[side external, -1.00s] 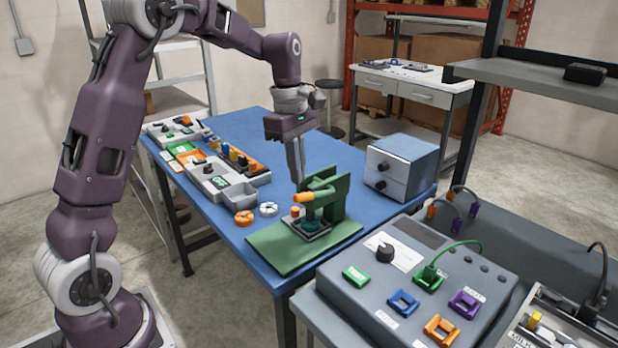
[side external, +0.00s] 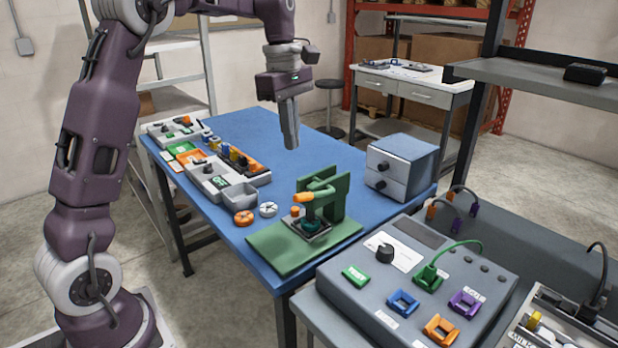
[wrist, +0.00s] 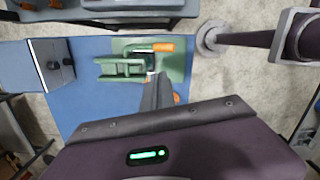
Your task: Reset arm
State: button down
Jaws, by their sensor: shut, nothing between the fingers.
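My gripper (side external: 291,146) is shut and empty, pointing down above the blue table (side external: 280,150). In the side external view it hangs above and behind the green press fixture (side external: 340,196), apart from it. The fixture has an orange handle and stands on a green base plate (side external: 272,250). In the wrist view my gripper's fingers (wrist: 157,80) point toward the green fixture (wrist: 122,70) and its orange handle (wrist: 163,46). The fingers hide part of the table there.
An orange round piece (side external: 244,217) and a white one (side external: 267,209) lie left of the fixture. Grey bins and trays (side external: 215,180) line the left side. A grey drawer box (side external: 402,165) stands at the right. A control panel (side external: 415,280) is in front. The table's middle is clear.

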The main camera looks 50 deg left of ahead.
jog(key=s+d+r+m+t, duration=0.2)
jog(key=s+d+m, duration=0.35)
jog(key=s, duration=0.25)
jog(key=s+d+r+m+t, duration=0.1)
jog(key=s+d+r+m, duration=0.1)
jog(key=s+d+m, duration=0.45)
jog(key=s+f+m+t+y, duration=0.1)
jog(key=s+f+m+t, duration=0.1)
jog(key=s+f+m, duration=0.3)
jog(key=s+m, duration=0.3)
jog(key=s, duration=0.3)
jog(key=shift+s+d+f+m, duration=0.15)
jog(key=shift+s+d+m, duration=0.05)
jog(key=shift+m, duration=0.1)
